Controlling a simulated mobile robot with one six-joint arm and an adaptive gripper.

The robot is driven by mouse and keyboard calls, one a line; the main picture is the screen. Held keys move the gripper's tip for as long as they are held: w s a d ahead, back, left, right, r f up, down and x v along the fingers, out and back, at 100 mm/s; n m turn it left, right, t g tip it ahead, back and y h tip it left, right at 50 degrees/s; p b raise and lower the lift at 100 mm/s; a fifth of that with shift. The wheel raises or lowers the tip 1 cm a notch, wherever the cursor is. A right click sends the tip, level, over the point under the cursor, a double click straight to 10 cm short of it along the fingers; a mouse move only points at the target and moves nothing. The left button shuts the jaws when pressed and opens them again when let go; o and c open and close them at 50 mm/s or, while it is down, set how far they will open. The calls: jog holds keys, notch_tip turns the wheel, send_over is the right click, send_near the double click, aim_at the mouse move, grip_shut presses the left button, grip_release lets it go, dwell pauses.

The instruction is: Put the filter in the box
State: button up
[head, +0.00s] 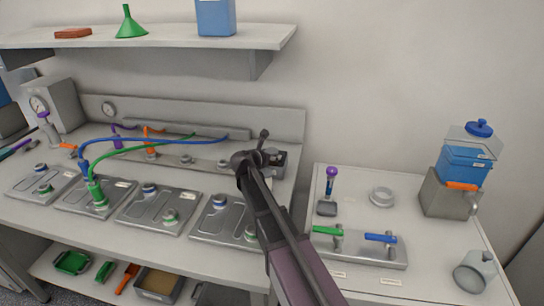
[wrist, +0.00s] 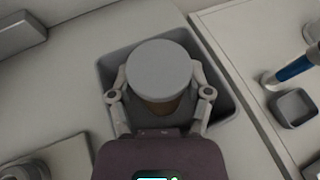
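The filter (wrist: 163,72) is a short cylinder with a flat grey round top and a brown side, seen from above in the wrist view. My gripper (wrist: 160,88) has one finger on each side of it and is shut on it. The box (wrist: 222,98) is a dark grey open container under and around the filter in that view. How deep the filter sits relative to the rim is hard to tell. In the head view my gripper (head: 256,156) is at the back right of the left bench, in front of the box (head: 283,159), and hides the filter.
Several metal plates with fittings (head: 150,208) line the left bench, with green and blue hoses behind. A gap separates it from the right bench, which holds a scoop (head: 327,207), a ring (head: 381,196) and a valve plate (head: 360,250). A shelf (head: 170,38) hangs above.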

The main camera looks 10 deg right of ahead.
jog(key=o, duration=0.4)
jog(key=shift+o, duration=0.2)
jog(key=shift+r, duration=0.2)
jog(key=p+v, duration=0.5)
jog(key=v, duration=0.7)
dwell(0.3)
